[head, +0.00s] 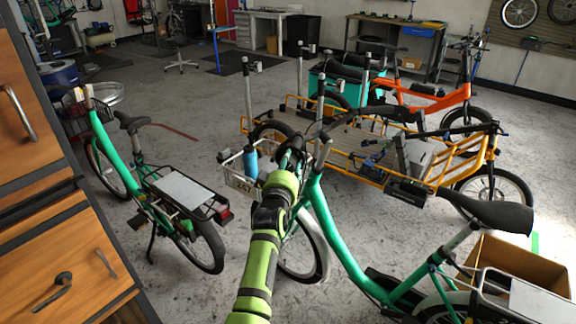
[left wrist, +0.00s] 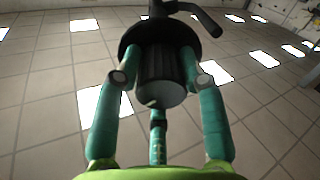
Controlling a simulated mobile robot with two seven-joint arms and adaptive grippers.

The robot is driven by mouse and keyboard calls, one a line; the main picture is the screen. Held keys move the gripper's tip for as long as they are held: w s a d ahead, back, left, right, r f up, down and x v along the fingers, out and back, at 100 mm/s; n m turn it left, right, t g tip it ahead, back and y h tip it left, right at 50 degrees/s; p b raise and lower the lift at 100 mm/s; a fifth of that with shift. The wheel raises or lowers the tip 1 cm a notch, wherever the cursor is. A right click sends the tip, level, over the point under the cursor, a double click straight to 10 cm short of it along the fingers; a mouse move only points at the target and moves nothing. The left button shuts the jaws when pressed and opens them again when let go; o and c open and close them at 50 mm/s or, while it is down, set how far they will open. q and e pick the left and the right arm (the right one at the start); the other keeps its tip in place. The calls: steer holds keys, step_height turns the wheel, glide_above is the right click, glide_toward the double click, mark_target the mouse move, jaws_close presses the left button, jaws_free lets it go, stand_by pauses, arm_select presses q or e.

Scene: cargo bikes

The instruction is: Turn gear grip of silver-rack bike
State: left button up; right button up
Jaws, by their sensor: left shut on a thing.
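The near green bike (head: 335,235) stands at the right with its front end toward the middle of the head view. A silver rack (head: 540,300) shows behind its black saddle (head: 490,212). My left gripper (head: 288,168) is at its handlebar, where my own wrist hides most of the grip. In the left wrist view, the gear grip (left wrist: 160,70) is a black ribbed cylinder with a grey end. My left gripper (left wrist: 163,82) has its teal fingers on both sides of it, shut on it. My right gripper is not in view.
A front basket (head: 240,183) with a number plate and a blue bottle (head: 251,162) is just left of my gripper. Another green bike (head: 138,170) stands left. An orange cargo bike (head: 350,150) is behind. Wooden drawers (head: 50,200) border the left. Floor between the bikes is clear.

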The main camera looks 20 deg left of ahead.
arm_select(q)
steer(key=o, duration=1.1)
steer(key=shift+o, duration=0.2)
step_height(320, 180, up, 10)
